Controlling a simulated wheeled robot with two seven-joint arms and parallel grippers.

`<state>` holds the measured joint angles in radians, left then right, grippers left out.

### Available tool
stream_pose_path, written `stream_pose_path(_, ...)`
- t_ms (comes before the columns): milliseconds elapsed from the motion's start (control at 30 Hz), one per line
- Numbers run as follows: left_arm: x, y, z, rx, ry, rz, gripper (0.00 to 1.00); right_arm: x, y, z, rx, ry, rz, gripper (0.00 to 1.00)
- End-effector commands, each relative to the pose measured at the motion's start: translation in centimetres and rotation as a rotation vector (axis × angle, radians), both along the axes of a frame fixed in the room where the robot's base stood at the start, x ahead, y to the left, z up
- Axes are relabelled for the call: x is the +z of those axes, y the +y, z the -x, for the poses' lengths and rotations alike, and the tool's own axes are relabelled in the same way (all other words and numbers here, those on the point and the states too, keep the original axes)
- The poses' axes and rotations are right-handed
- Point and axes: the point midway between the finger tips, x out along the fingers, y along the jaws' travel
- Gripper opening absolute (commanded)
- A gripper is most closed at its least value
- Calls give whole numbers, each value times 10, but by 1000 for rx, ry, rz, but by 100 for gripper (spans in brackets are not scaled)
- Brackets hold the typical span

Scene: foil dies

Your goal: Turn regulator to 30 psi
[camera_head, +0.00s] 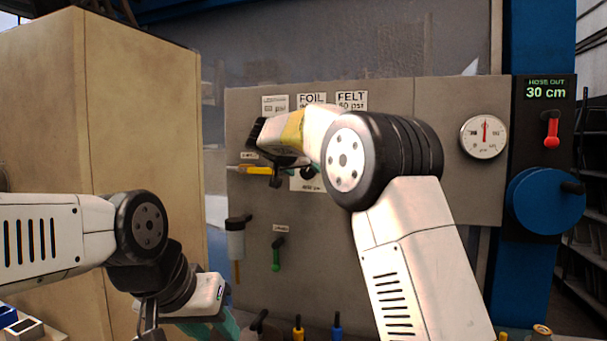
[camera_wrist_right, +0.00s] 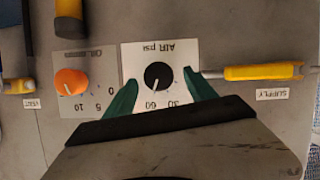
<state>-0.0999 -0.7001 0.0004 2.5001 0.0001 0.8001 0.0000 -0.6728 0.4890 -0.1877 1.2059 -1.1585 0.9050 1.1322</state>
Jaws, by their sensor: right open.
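The regulator is a black knob (camera_wrist_right: 158,76) with a white pointer, on a white plate (camera_wrist_right: 133,60) marked AIR psi, upside down in the right wrist view. The pointer aims down and slightly left, close to the 60 mark; the 30 mark is to its right. My right gripper (camera_wrist_right: 161,92) is open, with one green finger on each side of the knob. Contact with the knob is not clear. In the head view my right arm largely hides the knob. My left gripper (camera_head: 214,328) is low at the left, partly cut off, and away from the knob.
An orange knob (camera_wrist_right: 71,82) is beside the plate, and a yellow SUPPLY handle (camera_wrist_right: 263,72) is on its other side. The panel (camera_head: 445,180) also carries a round gauge (camera_head: 483,137) with its needle upward. A tan cabinet (camera_head: 140,110) stands at the left.

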Motion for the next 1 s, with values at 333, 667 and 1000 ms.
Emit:
stream_pose_path(333,0,0,0,0,0,0,36,-12,-11,-28,0,1,-2,65)
stream_pose_path(667,0,0,0,0,0,0,36,-12,-11,-29,1,1,-1,45)
stream_pose_path(1000,0,0,0,0,0,0,36,-12,-11,-29,1,2,3,3)
